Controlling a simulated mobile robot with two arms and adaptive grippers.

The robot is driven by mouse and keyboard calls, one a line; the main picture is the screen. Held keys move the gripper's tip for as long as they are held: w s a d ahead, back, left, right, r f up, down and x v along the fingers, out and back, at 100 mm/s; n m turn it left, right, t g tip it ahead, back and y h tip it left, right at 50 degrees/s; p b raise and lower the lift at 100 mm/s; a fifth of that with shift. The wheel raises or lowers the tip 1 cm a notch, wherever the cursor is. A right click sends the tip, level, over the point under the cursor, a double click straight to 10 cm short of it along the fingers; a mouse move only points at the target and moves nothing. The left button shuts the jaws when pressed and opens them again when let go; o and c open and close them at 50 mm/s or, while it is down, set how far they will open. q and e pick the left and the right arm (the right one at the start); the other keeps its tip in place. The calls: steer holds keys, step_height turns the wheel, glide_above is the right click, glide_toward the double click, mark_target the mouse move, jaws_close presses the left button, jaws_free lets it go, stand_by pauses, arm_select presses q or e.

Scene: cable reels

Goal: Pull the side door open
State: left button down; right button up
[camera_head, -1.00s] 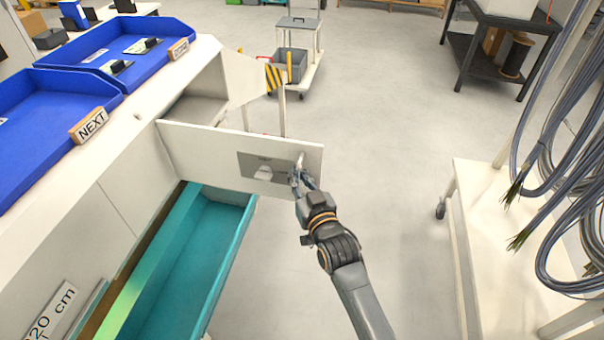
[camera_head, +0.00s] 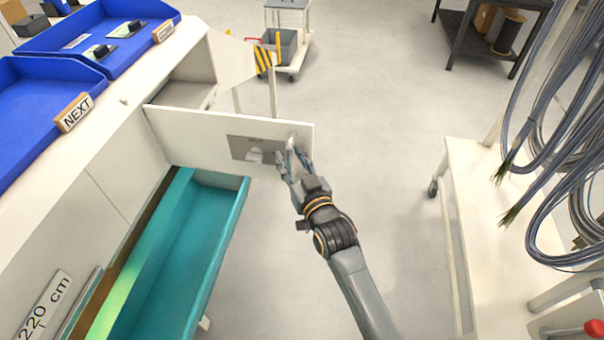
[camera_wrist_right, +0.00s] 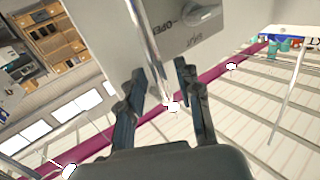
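The white side door (camera_head: 190,136) stands swung out from the cabinet, at an angle to its front. It has a grey plate (camera_head: 240,146) and an upright metal handle (camera_head: 292,140) near its free edge. My right gripper (camera_head: 291,160) is at the handle with its fingers spread. In the right wrist view, the fingers (camera_wrist_right: 162,72) are apart and the shiny handle bar (camera_wrist_right: 148,40) runs between them; I cannot tell whether they touch it. The door (camera_wrist_right: 200,22) also shows there with part of the word OPEN. My left gripper is not in view.
A teal drawer (camera_head: 185,262) is pulled out below the door. Blue trays (camera_head: 45,95) sit on the cabinet top. A white cart with hanging cables (camera_head: 475,190) stands at the right. A trolley with a grey bin (camera_head: 282,50) is behind the door. The floor between is clear.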

steer(key=v, duration=1.1)
steer(key=shift+d, duration=0.2)
steer(key=s+d+f+m+g+h+b, duration=0.1)
steer(key=s+d+f+g+h, duration=0.15)
steer(key=f, duration=0.95)
steer(key=s+d+f+g+h+b, duration=0.1)
steer(key=s+d+f+g, duration=0.2)
steer(key=f, duration=0.9)
steer(key=s+d+f+m+g+h+b, duration=0.1)
steer(key=s+d+f, duration=0.25)
steer(key=f, duration=0.95)
steer(key=s+d+f+g+h+b, duration=0.1)
steer(key=s+d+f+g, duration=0.1)
steer(key=s+d+f, duration=0.45)
steer(key=s+d+f+g+h+b, duration=0.1)
steer(key=s+d+f+g+h, duration=0.15)
steer(key=s+f, duration=0.7)
steer(key=s+d+f+g, duration=0.2)
steer(key=s+d+f, duration=0.2)
steer(key=s, duration=0.4)
steer(key=s+d+f+m+g+b, duration=0.1)
steer(key=s+d+f, duration=0.2)
steer(key=s, duration=0.5)
steer(key=shift+d+f+g, duration=0.35)
steer(key=shift+f+g, duration=0.05)
